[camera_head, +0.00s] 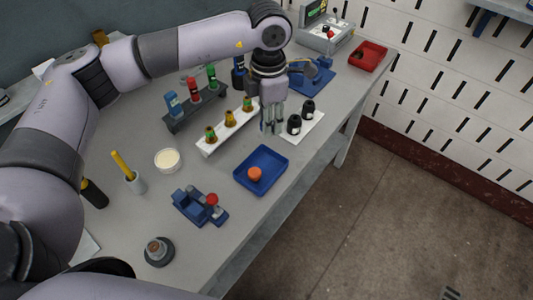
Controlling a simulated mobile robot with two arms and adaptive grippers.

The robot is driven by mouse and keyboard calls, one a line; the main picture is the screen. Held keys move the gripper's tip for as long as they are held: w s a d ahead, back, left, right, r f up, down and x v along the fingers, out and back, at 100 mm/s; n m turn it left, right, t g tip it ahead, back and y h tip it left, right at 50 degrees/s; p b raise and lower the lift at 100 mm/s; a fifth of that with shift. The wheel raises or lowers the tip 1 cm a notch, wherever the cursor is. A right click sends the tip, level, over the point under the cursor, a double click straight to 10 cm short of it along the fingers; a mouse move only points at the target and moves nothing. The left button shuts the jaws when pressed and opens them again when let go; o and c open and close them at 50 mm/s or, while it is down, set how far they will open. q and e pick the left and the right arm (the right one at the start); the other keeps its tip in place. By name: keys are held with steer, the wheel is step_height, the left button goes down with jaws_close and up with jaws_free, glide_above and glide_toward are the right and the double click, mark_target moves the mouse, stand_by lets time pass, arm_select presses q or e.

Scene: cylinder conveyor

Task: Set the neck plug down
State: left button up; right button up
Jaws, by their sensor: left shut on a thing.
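My right gripper is out of view.
A dark rack (178,126) holds coloured tubes. A blue fixture (187,207) and a round cream dish (167,160) stand nearer. A red bin (368,56) is at the far right.

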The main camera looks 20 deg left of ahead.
arm_select(q)
step_height(320, 180, down, 9)
steer(key=shift+f+p, duration=0.2)
steer(key=shift+p, duration=1)
step_height(320, 180, down, 3)
steer(key=shift+f+p, duration=0.2)
steer(key=shift+p, duration=0.35)
steer(key=shift+f, duration=0.35)
steer(key=shift+f, duration=0.15)
steer(key=o, duration=0.5)
